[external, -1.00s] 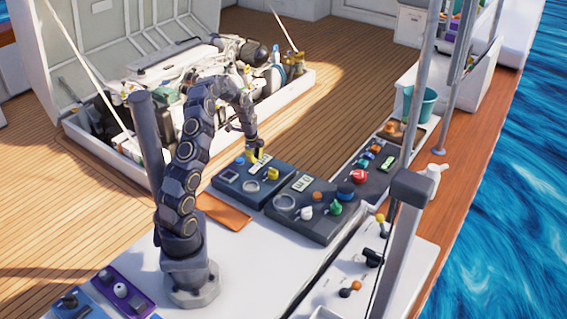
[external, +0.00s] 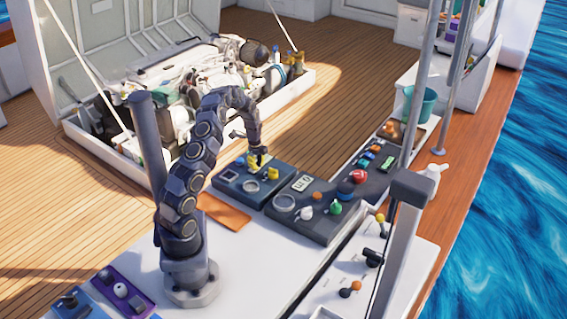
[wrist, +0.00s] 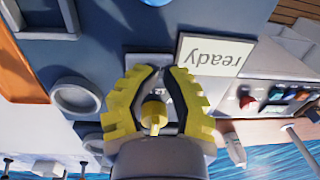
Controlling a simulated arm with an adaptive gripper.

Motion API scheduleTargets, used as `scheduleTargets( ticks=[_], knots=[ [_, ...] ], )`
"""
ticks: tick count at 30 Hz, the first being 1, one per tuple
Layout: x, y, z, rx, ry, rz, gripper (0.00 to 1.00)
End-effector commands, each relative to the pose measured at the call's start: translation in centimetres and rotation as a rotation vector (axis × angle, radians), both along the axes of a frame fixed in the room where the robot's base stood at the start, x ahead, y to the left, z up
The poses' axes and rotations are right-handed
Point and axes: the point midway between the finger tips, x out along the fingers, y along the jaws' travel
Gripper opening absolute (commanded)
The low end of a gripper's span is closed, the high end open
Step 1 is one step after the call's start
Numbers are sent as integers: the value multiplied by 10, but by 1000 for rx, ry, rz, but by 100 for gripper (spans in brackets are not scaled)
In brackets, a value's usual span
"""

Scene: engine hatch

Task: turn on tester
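A dark blue panel (external: 228,188) carries a square frame, a grey ring (wrist: 75,97), a blue knob (wrist: 155,2) and a yellow knob (external: 273,173). A display on it reads "ready" (wrist: 215,55), upside down in the wrist view. No device is clearly labelled as the tester. My gripper (wrist: 161,72) has yellow ridged fingers, parted over the panel beside the display. It also shows above the panel in the external view (external: 257,161). A yellow knob-like part (wrist: 153,115) shows between the fingers, with gaps on both sides. Contact with it cannot be told.
A larger dark panel (external: 320,228) with a ring, a small display and several knobs adjoins on the right. A third panel (external: 375,185) with coloured buttons lies beyond. An orange plate (external: 226,214) lies in front of the blue panel. A grey post (external: 405,230) stands at the right.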

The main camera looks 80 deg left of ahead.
Motion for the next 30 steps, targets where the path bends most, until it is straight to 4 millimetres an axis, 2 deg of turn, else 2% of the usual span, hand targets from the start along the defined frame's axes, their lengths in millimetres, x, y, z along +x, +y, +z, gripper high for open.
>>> scheduleTargets(
  ticks=[11, 21, 30],
  knots=[
    [-1, 0, -5, -28, 31, 0, 0],
    [-13, -12, -3, -40, 37, 1, 0],
    [-14, -13, -2, -39, 37, 0, 0]
  ],
)
